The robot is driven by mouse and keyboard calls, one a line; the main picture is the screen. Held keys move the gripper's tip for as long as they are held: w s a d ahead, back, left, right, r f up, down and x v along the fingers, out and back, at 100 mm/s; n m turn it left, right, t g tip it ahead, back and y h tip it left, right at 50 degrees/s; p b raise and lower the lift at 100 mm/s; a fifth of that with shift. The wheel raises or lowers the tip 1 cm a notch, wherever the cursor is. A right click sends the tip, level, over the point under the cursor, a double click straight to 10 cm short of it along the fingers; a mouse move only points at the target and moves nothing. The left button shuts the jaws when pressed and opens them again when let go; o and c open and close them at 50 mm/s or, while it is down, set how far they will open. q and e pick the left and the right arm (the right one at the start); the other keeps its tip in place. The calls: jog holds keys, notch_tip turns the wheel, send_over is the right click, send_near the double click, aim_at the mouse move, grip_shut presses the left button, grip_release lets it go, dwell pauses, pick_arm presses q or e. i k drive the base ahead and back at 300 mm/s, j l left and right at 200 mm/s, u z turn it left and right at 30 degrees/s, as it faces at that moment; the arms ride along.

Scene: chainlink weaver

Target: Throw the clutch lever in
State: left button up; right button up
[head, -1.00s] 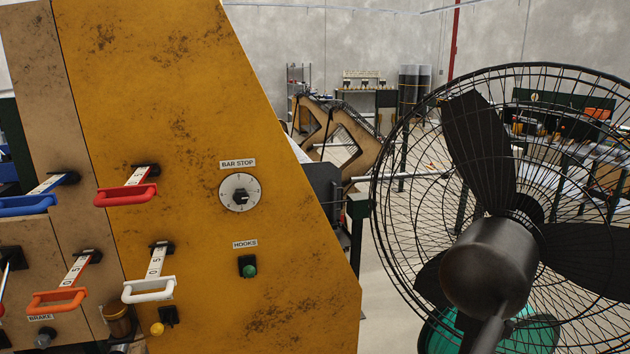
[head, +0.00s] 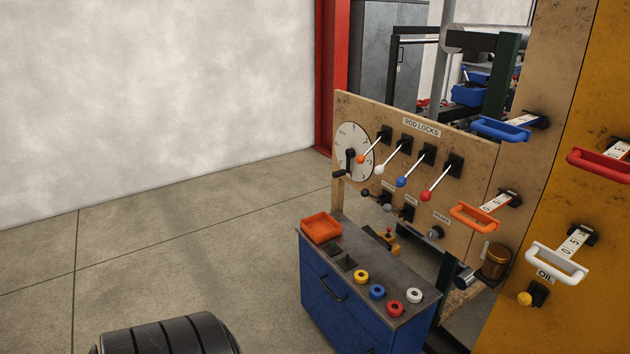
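No label reading clutch can be made out, so I cannot tell which lever is the clutch lever. On the tan panel (head: 465,185), levers with orange (head: 361,159), white (head: 379,170), blue (head: 401,182) and red (head: 425,196) knobs stick out under a ROD LOCKS label (head: 421,127). Below them are small dark-mounted controls (head: 388,207) with labels too small to read. Pull handles in blue (head: 500,129), orange (head: 474,217), red (head: 598,163) and white (head: 556,262) stand out further right. Neither of my grippers is in view.
A blue cabinet (head: 325,299) stands before the panel, with an orange tray (head: 321,228) and several coloured rings (head: 377,292) on top. A dial with a crank (head: 354,150) is at the panel's left end. The concrete floor (head: 190,250) at left is open up to the wall (head: 150,90).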

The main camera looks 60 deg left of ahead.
aim_at(365, 193)
jog(key=u, duration=1.45)
